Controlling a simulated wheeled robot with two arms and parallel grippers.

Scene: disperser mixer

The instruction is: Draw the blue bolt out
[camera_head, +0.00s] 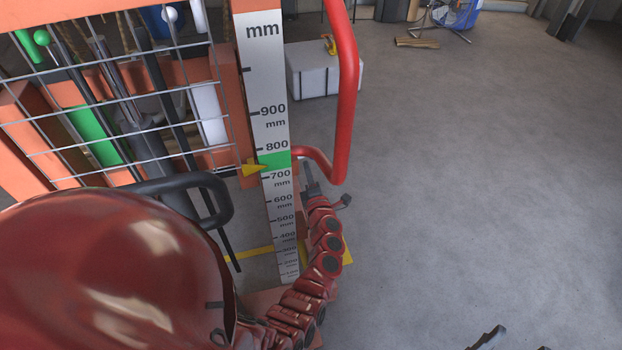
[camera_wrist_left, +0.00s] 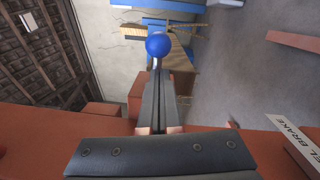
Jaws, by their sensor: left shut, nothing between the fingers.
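The bolt's round blue knob (camera_wrist_left: 159,45) shows in the left wrist view, straight ahead of my left gripper (camera_wrist_left: 158,72). The grey fingers are together and empty, and their tips reach up to just below the knob in the picture. I cannot tell whether they touch it. In the head view my left gripper (camera_head: 311,180) is small, low beside the white scale (camera_head: 262,90); the knob does not show there. Dark tips of my right gripper (camera_head: 490,338) show at the bottom edge, too cut off to judge.
The orange machine frame (camera_wrist_left: 60,130) runs across the left wrist view, with a brake label (camera_wrist_left: 305,135) at right. In the head view a wire mesh guard (camera_head: 110,95) stands left and a red tube handle (camera_head: 348,90) beside the scale. The floor at right is clear.

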